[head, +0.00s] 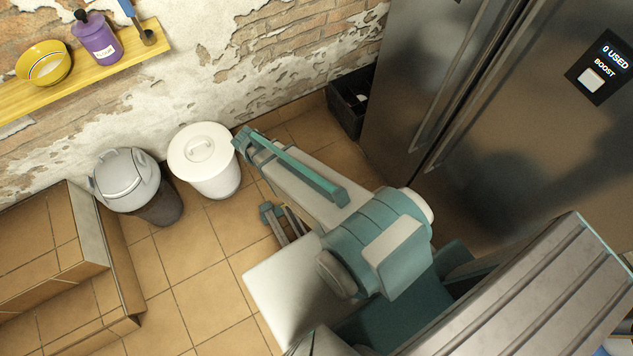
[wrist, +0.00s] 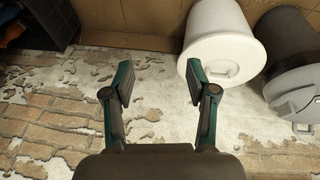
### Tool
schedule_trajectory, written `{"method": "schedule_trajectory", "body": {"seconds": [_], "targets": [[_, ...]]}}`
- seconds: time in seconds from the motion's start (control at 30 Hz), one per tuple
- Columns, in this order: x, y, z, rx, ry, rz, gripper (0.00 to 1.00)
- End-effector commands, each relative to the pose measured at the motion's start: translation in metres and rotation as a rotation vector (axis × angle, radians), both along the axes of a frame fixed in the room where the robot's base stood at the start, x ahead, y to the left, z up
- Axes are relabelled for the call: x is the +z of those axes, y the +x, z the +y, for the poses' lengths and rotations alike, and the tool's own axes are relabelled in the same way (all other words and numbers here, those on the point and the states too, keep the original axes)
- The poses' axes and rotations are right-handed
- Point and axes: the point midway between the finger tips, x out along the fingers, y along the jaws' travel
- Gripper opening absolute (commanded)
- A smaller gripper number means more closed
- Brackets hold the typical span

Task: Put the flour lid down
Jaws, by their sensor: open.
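The round white lid (head: 200,147) with a raised handle sits on top of a white tub (head: 221,185) on the tiled floor by the wall. I take it as the flour lid; I see no writing on it. In the wrist view the picture is turned over, and the lid (wrist: 225,65) and tub (wrist: 215,14) show at the upper right. My gripper (head: 255,175) is just right of the tub in the head view, partly hidden by my arm. In the wrist view its fingers (wrist: 162,85) stand wide apart with nothing between them.
A grey-lidded bin (head: 126,180) stands left of the tub. A dark crate (head: 350,105) is at the wall beside the steel fridge (head: 460,75). A yellow shelf (head: 85,72) holds a bowl and a purple bottle. Bare floor (head: 205,290) lies in front.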

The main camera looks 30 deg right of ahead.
Motion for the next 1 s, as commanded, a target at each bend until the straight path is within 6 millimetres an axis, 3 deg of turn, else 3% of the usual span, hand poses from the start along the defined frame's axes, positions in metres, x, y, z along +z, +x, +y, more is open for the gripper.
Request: {"method": "schedule_trajectory", "body": {"seconds": [0.03,0.2,0.3,0.43,0.5,0.6,1.0], "targets": [[-0.017,-0.05,-0.011,-0.017,-0.003,0.11,0.57],[-0.053,-0.193,-0.028,-0.05,0.021,0.464,0.57],[-0.056,-0.265,-0.03,-0.06,0.052,0.643,0.57],[-0.051,-0.331,-0.027,-0.066,0.095,0.814,0.57],[-0.048,-0.352,-0.025,-0.065,0.114,0.871,0.57],[-0.045,-0.368,-0.023,-0.067,0.129,0.917,0.57],[-0.05,-0.371,-0.023,-0.066,0.133,0.928,0.57]]}}
